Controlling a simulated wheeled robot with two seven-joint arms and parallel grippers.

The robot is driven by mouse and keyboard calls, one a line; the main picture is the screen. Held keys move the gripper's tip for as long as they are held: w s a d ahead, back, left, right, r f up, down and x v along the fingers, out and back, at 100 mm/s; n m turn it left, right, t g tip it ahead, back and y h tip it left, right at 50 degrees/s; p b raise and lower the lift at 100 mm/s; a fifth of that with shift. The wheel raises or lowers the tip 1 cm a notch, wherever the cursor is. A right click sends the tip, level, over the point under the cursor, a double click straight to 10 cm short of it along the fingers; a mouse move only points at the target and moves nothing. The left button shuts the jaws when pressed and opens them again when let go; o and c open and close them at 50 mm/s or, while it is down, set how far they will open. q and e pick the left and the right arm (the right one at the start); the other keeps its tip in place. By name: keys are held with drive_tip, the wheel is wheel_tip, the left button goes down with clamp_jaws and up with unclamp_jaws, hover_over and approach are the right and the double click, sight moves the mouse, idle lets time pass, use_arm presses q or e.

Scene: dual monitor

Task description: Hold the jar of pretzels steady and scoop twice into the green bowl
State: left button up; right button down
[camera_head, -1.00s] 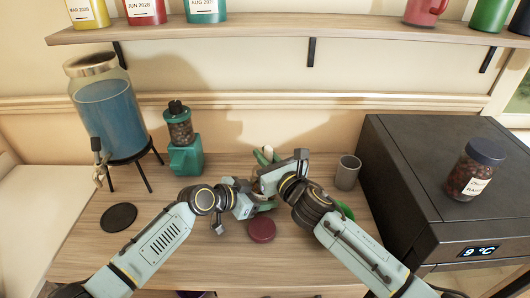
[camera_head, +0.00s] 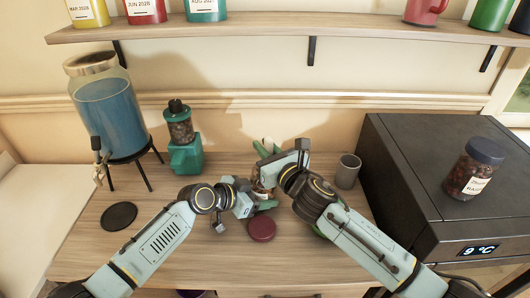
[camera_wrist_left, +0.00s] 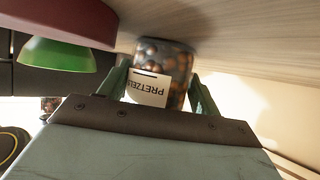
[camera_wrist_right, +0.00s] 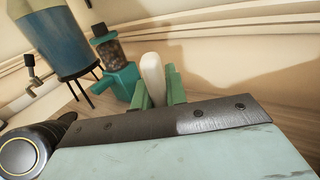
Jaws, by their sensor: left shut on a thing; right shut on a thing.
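The pretzel jar (camera_wrist_left: 164,62) is clear with a white label and brown contents. My left gripper (camera_head: 256,200) is shut around it; the fingers flank the jar in the left wrist view. In the head view the arms hide most of the jar. My right gripper (camera_head: 267,150) is shut on a pale handle (camera_wrist_right: 153,78), seen upright between its green fingers, above the jar. The handle's lower end is hidden, so I cannot tell what the scoop holds. The green bowl (camera_wrist_left: 55,54) shows in the left wrist view; my right arm mostly covers it in the head view.
A dark red lid (camera_head: 262,228) lies in front of the jar. A grey cup (camera_head: 347,172) stands at right, beside a black appliance (camera_head: 400,200). A teal grinder (camera_head: 184,150), a drink dispenser (camera_head: 110,115) and a black disc (camera_head: 119,216) are at left.

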wheel_tip(320, 180, up, 11)
drive_tip(key=shift+f, duration=0.15)
idle(1.0)
drive_tip(key=s+d+f, duration=0.2)
drive_tip(key=s+d, duration=0.2)
drive_tip(key=d, duration=0.4)
drive_tip(key=s+d+f, duration=0.2)
drive_tip(key=s+d, duration=0.3)
drive_tip(key=d, duration=0.4)
drive_tip(key=s+a+f+n, duration=0.5)
drive_tip(key=a+f+n, duration=0.4)
drive_tip(key=n, duration=0.6)
drive_tip(key=shift+s+a+f, duration=0.35)
drive_tip(key=shift+a+f, duration=0.05)
drive_tip(key=shift+a, duration=0.45)
idle(0.3)
